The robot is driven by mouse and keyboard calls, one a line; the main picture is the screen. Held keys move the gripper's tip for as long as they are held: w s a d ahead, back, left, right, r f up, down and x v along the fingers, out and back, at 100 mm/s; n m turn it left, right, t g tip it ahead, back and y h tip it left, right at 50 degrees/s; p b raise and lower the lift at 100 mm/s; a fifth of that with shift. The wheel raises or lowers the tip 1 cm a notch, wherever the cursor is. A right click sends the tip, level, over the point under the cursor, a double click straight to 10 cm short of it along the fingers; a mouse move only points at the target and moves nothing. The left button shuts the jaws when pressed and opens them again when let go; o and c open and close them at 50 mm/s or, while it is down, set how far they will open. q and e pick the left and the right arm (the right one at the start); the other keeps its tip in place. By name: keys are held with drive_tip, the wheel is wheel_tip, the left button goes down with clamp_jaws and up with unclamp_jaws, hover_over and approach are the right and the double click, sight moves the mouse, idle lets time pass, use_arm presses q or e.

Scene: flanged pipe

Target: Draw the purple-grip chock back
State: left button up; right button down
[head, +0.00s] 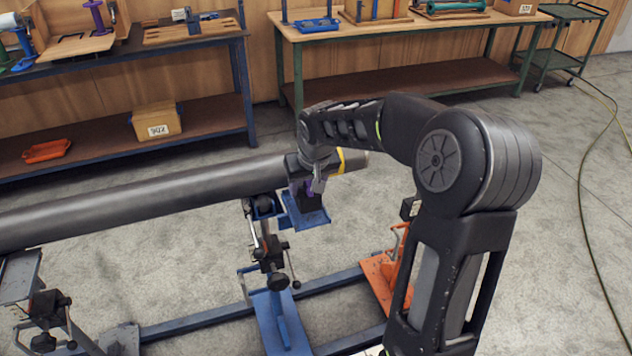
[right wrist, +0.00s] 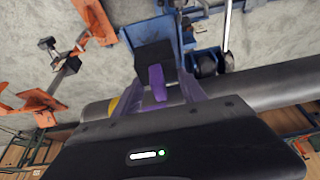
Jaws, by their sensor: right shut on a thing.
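The chock (right wrist: 155,56) is a dark block with a purple grip (right wrist: 157,83), beside the grey pipe (head: 150,200) near its yellow-banded end. It sits at a blue bracket (head: 305,216), which also shows in the right wrist view (right wrist: 146,34). My right gripper (head: 318,184) has come down over the pipe's end and is shut on the purple grip. The gripper hides much of the chock in the head view. Whether the chock touches the pipe I cannot tell. My left gripper is not in view.
The pipe rests on blue stands with a clamp (head: 274,266) and a blue floor rail (head: 200,321). An orange stand (head: 383,270) is on the right, close to my right arm. Workbenches (head: 415,83) line the back wall. The floor between is clear.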

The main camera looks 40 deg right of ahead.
drive_tip(key=shift+w+r, duration=0.2)
drive_tip(key=shift+w, duration=0.25)
drive_tip(key=shift+f+b, duration=0.85)
drive_tip(key=shift+f, duration=0.35)
drive_tip(key=shift+f, duration=0.3)
drive_tip(key=shift+r+b, duration=0.15)
drive_tip(key=shift+b, duration=0.15)
idle(0.3)
drive_tip(key=c, duration=0.6)
unclamp_jaws()
